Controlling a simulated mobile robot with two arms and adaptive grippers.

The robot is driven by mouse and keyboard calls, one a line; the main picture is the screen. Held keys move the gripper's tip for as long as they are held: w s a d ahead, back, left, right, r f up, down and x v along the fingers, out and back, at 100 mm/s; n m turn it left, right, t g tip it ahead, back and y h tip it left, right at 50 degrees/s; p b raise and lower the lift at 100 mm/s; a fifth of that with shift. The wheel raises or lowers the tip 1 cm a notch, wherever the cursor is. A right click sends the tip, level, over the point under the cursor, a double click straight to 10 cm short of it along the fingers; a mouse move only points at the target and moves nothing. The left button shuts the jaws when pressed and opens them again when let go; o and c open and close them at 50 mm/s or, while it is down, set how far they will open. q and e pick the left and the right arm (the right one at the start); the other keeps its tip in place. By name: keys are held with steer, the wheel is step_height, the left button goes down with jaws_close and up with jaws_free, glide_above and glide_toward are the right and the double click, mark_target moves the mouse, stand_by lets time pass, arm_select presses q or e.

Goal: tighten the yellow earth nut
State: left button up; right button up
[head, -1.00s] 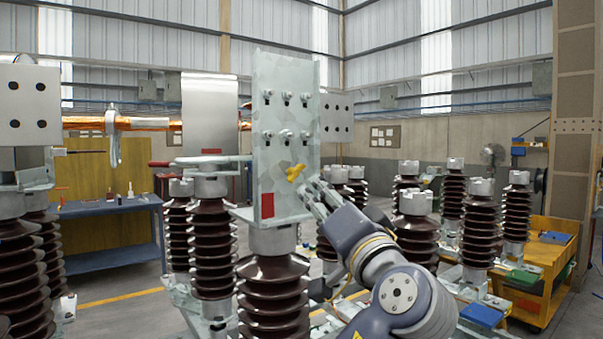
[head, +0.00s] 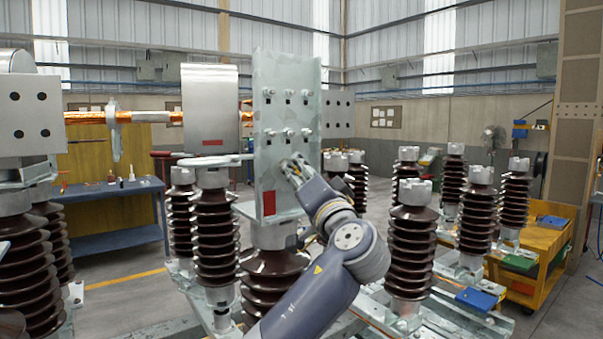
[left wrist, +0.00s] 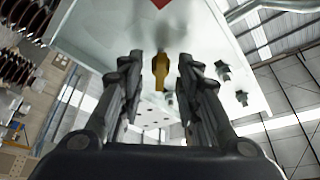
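The yellow earth nut (left wrist: 160,72) shows in the left wrist view, on the face of the upright pale metal plate (left wrist: 115,30). My left gripper (left wrist: 160,75) is open, with one finger on each side of the nut and a visible gap on both sides. I cannot tell how far the fingertips reach over the nut in depth. In the head view my left gripper (head: 291,166) is at the lower right of the plate (head: 282,85), and it hides the nut. My right gripper is not in view.
Several bolts (head: 288,133) stick out of the plate above the gripper. The plate stands on a brown ribbed insulator (head: 273,287). More insulators (head: 411,250) stand close on the right. A yellow cart (head: 540,265) and a blue workbench (head: 110,215) are farther off.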

arm_select(q)
steer(key=c, duration=0.6)
jaws_close()
